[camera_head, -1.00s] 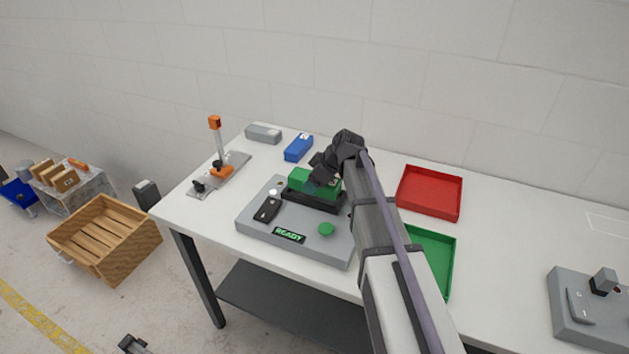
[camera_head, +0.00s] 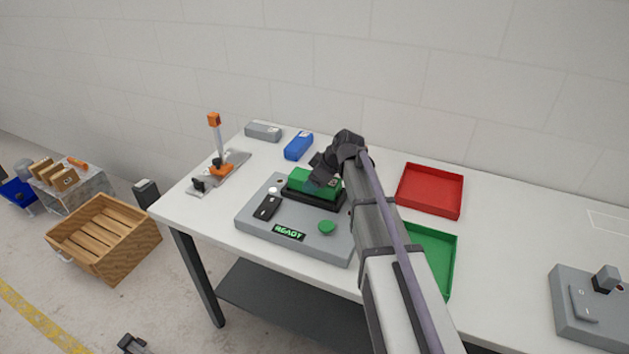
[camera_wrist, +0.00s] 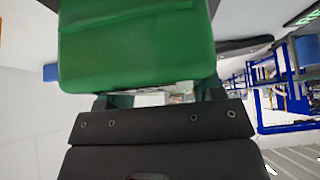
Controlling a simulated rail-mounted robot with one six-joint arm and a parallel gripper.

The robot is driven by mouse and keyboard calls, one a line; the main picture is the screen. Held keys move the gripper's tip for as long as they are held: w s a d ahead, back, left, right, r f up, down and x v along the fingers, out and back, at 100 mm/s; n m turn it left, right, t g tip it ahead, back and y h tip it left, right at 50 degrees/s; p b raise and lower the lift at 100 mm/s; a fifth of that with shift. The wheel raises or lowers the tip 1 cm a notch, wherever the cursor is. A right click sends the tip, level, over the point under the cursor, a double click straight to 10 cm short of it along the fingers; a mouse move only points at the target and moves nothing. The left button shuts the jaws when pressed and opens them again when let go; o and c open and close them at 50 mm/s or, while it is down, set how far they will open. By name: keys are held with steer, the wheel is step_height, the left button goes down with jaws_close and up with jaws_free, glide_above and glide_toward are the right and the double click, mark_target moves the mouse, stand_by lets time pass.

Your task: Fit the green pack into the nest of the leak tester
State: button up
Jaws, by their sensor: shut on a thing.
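The green pack (camera_head: 312,181) is at the black nest (camera_head: 318,199) of the grey leak tester (camera_head: 262,230), with its lower part close to or inside the nest rim. Whether it is fully seated I cannot tell. My gripper (camera_head: 324,174) is shut on the pack's right end, coming from the right. In the wrist view the green pack (camera_wrist: 137,45) fills the upper middle in front of the gripper's dark body (camera_wrist: 150,125). The fingertips are mostly hidden behind my arm and the pack. The tester's display (camera_head: 289,233) reads READY.
A blue pack (camera_head: 298,146) and a grey pack (camera_head: 263,132) lie behind the tester. An orange-handled fixture (camera_head: 219,165) stands at left. A red tray (camera_head: 430,191) and a green tray (camera_head: 436,255) are at right, the green one partly behind my arm.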

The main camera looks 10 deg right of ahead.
steer(key=shift+f, duration=0.35)
steer(key=o, duration=1)
steer(key=shift+o, duration=0.2)
steer(key=shift+r, duration=0.1)
steer(key=p+v, duration=0.4)
steer(key=v, duration=0.1)
steer(key=p+v, duration=0.4)
steer(key=v, duration=0.1)
steer(key=shift+a+r, duration=0.15)
steer(key=shift+a, duration=0.1)
steer(key=shift+s+d+r+p, duration=0.25)
steer(key=shift+d+p, duration=0.1)
steer(key=shift+p, duration=0.1)
steer(key=shift+f, duration=0.1)
steer(key=shift+w, duration=0.1)
